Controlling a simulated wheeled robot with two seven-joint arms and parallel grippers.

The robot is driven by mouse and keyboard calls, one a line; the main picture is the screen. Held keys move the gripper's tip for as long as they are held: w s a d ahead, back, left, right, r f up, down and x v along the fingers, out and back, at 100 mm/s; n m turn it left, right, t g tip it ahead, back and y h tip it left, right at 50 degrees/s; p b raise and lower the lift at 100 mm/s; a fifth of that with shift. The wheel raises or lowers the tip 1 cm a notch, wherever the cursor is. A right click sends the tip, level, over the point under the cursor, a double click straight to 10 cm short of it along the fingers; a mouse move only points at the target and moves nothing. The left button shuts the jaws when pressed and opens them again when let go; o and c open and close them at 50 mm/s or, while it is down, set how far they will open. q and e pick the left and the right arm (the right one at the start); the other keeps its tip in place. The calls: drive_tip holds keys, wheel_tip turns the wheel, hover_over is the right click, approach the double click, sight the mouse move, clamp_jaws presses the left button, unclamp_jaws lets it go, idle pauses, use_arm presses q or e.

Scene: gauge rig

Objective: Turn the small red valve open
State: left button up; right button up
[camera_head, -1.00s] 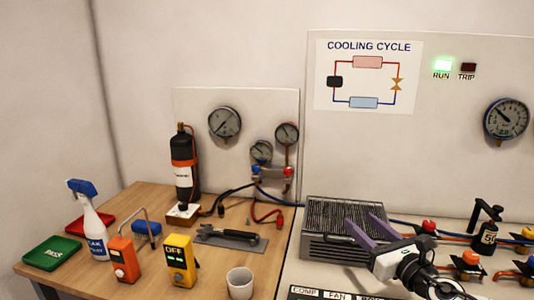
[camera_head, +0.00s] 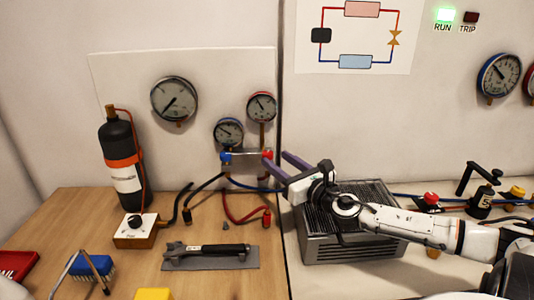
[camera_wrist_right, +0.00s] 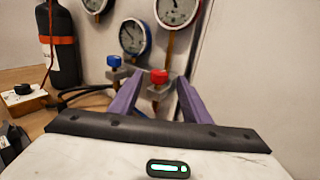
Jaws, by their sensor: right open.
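The small red valve (camera_head: 267,154) is a red knob on the right end of the gauge manifold, with a blue knob (camera_head: 226,157) on its left end. In the right wrist view the red valve (camera_wrist_right: 158,76) appears between the two purple fingers. My right gripper (camera_head: 275,158) is open, its fingertips close to the red valve. I cannot tell whether they touch it; nothing is seen gripped. My left gripper is not in view.
Gauges (camera_head: 174,99) hang on the panel above the manifold. Hoses (camera_head: 232,212) run below it. A black bottle (camera_head: 122,160) stands at left. A finned unit (camera_head: 350,245) sits under my right arm. A tool lies on a grey mat (camera_head: 190,262).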

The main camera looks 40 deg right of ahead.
sight(271, 155)
drive_tip(key=w, duration=0.4)
drive_tip(key=shift+w+d+r, duration=0.1)
drive_tip(key=shift+w+d, duration=0.25)
drive_tip(key=shift+d, duration=0.05)
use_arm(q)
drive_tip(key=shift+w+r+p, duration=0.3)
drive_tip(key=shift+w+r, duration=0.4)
use_arm(e)
drive_tip(key=shift+w, duration=0.6)
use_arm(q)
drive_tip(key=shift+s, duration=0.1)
